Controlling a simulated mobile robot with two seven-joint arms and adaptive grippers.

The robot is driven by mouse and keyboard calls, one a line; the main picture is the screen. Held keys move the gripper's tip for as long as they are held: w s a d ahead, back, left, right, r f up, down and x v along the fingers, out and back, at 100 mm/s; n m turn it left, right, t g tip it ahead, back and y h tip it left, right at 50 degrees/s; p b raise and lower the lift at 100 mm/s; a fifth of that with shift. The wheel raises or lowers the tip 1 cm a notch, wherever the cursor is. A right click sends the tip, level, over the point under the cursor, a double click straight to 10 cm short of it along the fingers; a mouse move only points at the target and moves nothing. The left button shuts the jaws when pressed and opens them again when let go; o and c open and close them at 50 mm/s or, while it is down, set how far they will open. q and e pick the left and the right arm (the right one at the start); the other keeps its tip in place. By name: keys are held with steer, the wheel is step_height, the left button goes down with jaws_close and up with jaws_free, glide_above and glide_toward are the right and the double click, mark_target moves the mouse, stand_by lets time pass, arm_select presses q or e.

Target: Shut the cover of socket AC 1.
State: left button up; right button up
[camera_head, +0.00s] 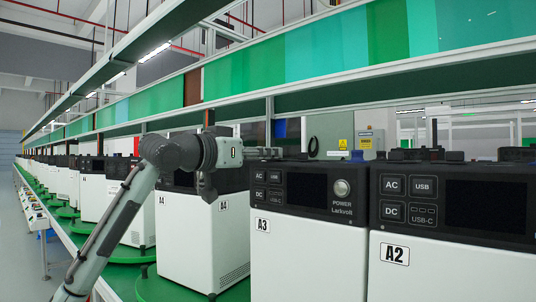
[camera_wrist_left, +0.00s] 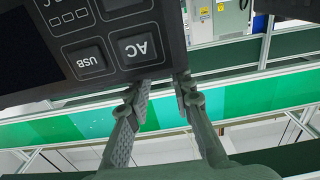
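My left gripper (camera_head: 207,186) reaches in from the left in the camera_head view, in front of a white A4 unit and beside the A3 unit. Its fingertips are not clear there. In the left wrist view the left gripper (camera_wrist_left: 163,82) has its two fingers apart with nothing between them, close to the edge of a dark panel. The square AC cover (camera_wrist_left: 137,47) shows there upside down and looks flat against the panel. I cannot tell whether the fingers touch it. The A3 panel carries an AC cover (camera_head: 259,177); the A2 panel carries another AC cover (camera_head: 393,184). No "AC 1" label is readable.
A USB cover (camera_wrist_left: 86,61) sits beside the AC cover. The A3 unit (camera_head: 307,262) and A2 unit (camera_head: 450,275) stand close together at right. Green turntables (camera_head: 172,290) lie under the units. A green-panelled shelf (camera_head: 330,50) runs overhead. The aisle at far left is open.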

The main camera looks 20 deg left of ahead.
arm_select(q)
steer(key=o, duration=0.3)
steer(key=shift+s+a, duration=0.1)
steer(key=shift+s, duration=0.05)
steer(key=shift+o, duration=0.2)
steer(key=shift+s, duration=0.2)
steer(key=v, duration=1.1)
steer(key=shift+s, duration=0.25)
steer(key=shift+a, duration=0.1)
